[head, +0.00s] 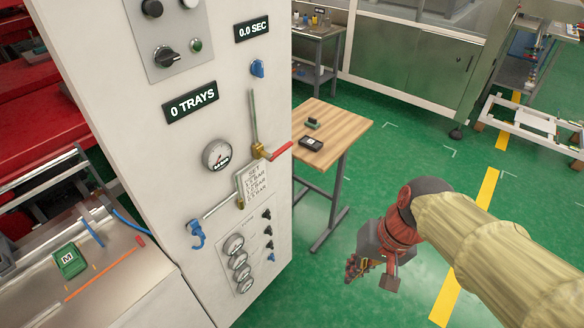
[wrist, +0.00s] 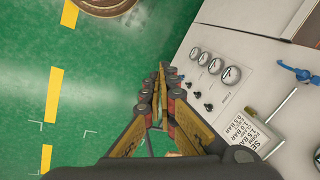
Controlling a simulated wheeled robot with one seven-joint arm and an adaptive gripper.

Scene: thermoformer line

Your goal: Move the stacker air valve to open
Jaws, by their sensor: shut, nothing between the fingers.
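Two lever valves are on the white cabinet; I cannot read which one is the stacker air valve. One has a brass body (head: 258,151) on a vertical pipe, with a red handle (head: 281,151) sticking out to the right, crosswise to the pipe. The other is a blue-handled valve (head: 196,235) at the lower left end of a slanting pipe, its handle pointing down; it also shows in the wrist view (wrist: 297,73). My gripper (head: 358,268) is shut and empty, low over the floor to the right of the cabinet, apart from both valves.
The cabinet (head: 150,110) carries a pressure gauge (head: 216,155), a setting sign (head: 254,182), a blue knob (head: 257,68) and a lower gauge panel (head: 238,265). A wooden-topped table (head: 345,127) stands between the cabinet and the back machines. Green floor around my gripper is clear.

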